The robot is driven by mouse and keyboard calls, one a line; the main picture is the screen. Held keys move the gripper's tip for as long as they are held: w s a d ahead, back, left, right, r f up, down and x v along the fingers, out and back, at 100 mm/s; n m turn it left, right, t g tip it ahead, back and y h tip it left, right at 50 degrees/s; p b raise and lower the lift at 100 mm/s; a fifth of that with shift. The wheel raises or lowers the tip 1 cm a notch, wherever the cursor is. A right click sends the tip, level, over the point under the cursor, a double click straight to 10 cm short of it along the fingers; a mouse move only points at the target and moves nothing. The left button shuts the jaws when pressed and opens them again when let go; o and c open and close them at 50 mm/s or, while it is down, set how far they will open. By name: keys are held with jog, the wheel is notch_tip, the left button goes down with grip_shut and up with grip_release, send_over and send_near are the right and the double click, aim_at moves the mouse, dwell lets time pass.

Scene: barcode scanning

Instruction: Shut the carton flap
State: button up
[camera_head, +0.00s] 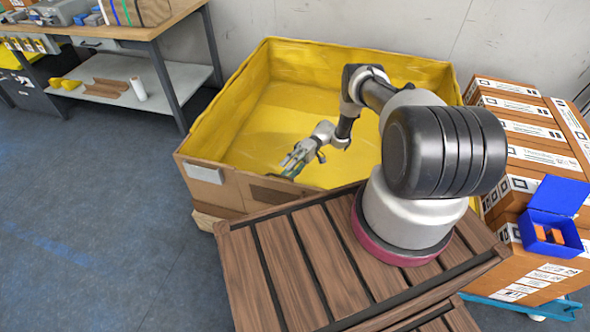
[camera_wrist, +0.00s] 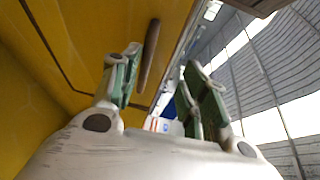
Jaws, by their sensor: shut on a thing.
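The carton (camera_head: 205,192) is a large brown cardboard box with a bright yellow inside, open at the top, behind my wooden-slatted base. My gripper (camera_head: 291,166) reaches down to its near side, at the top edge. In the wrist view, the green fingers of my gripper (camera_wrist: 160,92) stand on either side of the edge of a yellow panel (camera_wrist: 100,25), which I take to be the carton flap. The panel has a long brown slot. The fingertips are shut on this edge, though the exact contact is hard to make out.
A workbench (camera_head: 152,46) with tools stands at the upper left. Stacked brown boxes (camera_head: 535,160) and an open blue box (camera_head: 551,228) with orange pieces stand at the right, close to the carton. The blue floor (camera_head: 90,210) at the left is clear.

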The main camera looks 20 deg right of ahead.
jog(key=shift+w+d+f, duration=0.25)
jog(key=shift+d+f, duration=0.45)
jog(key=shift+w+d+f, duration=0.25)
jog(key=shift+d+f, duration=0.4)
